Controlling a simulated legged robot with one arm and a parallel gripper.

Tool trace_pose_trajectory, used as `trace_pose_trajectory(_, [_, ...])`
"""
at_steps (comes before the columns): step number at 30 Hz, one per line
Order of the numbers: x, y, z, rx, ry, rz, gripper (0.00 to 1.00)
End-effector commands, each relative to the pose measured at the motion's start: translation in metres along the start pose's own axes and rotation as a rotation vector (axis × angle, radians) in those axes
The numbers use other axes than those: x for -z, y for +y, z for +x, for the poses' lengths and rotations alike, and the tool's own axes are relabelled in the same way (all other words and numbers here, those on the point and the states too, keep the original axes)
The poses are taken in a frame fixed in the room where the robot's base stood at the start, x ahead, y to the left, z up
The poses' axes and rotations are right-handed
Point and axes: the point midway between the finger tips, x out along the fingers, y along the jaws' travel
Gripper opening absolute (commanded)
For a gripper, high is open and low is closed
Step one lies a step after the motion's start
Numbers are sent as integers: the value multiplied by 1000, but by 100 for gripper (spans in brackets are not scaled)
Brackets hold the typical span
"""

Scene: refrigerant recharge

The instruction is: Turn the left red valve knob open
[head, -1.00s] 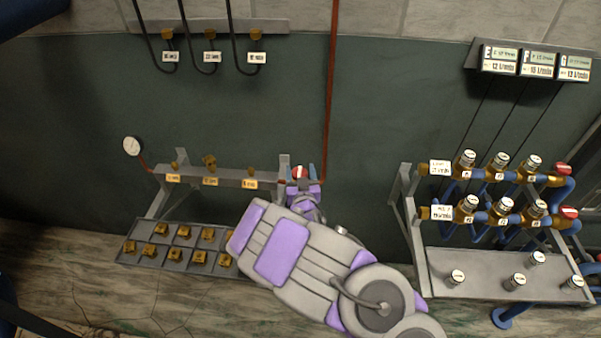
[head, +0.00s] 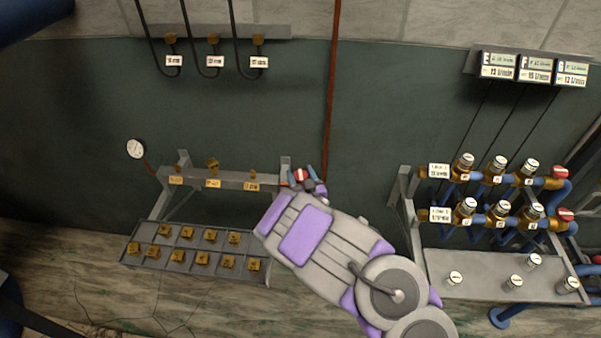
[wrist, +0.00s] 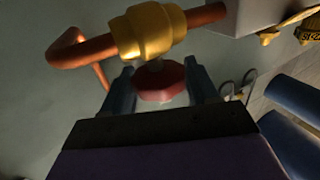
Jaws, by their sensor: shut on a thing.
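The left red valve knob (head: 300,175) is at the right end of the left rack, by the red vertical pipe. In the wrist view the red knob (wrist: 160,82) sits between the two blue fingers, below a brass valve body (wrist: 147,32) on a copper pipe. My gripper (head: 304,178) is shut on the knob, one finger on each side of it. It also shows in the wrist view (wrist: 162,88). The gripper is tilted in the head view, with my arm reaching up from the lower right.
The left rack (head: 225,177) carries brass fittings with labels and a gauge (head: 135,149). A tray (head: 170,265) of brass pieces lies below. The right rack (head: 405,200) has blue pipes and several silver-topped valves.

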Motion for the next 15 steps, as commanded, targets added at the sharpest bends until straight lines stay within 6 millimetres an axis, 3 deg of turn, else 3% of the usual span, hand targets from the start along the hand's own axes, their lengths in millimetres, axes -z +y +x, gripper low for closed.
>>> trace_pose_trajectory(15, [-1, 4, 0, 371, 6, -2, 29])
